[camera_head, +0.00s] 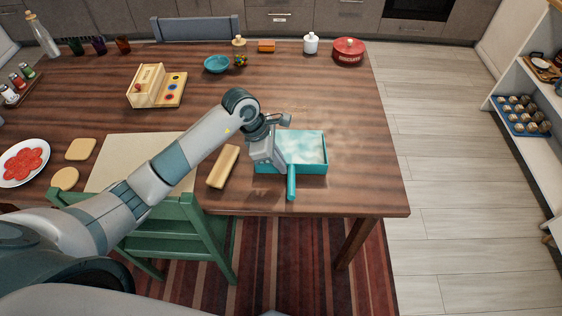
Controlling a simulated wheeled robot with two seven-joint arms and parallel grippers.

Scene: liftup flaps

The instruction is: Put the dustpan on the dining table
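The teal dustpan (310,169) lies on the wooden dining table (355,110) near its right front corner. Its pale open pan faces up, and its handle (292,183) points toward the near edge. My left gripper (270,164) is over the left side of the dustpan, left of the handle. It hides the pan's left part. I cannot tell whether its fingers touch the pan, or whether they are open or shut. My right gripper is not in view.
A wooden block (223,167) lies just left of my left gripper. A board (130,160) and a green chair (205,235) are farther left. A wooden box (147,86), blue bowl (217,64) and red pot (348,50) stand farther back. The tabletop right of the dustpan is clear.

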